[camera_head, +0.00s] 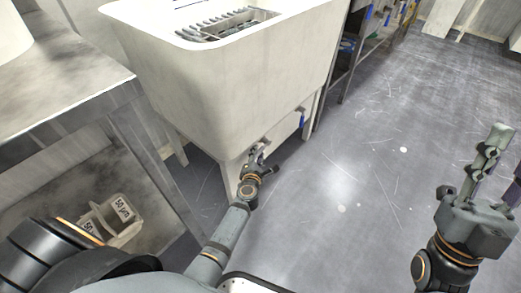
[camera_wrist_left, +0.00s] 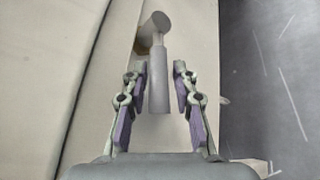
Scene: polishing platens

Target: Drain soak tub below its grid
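The soak tub (camera_head: 225,85) is a deep cream basin on legs at the upper middle of the head view. A slatted metal grid (camera_head: 235,24) shows inside it; any water level is hard to make out. My left gripper (camera_head: 257,153) is low by the tub's underside. In the left wrist view the left gripper (camera_wrist_left: 160,78) is open, its fingers on either side of a grey drain handle (camera_wrist_left: 158,88) with narrow gaps. The handle hangs from a round fitting (camera_wrist_left: 155,22). My right gripper (camera_head: 495,138) points up at the right, away from the tub; its finger gap is unclear.
A metal bench (camera_head: 60,90) stands at the left, with labelled bins (camera_head: 117,212) below. A small blue handle (camera_head: 302,120) shows by the tub's right side. Racks (camera_head: 350,60) stand behind. The grey floor (camera_head: 370,170) at the right is clear.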

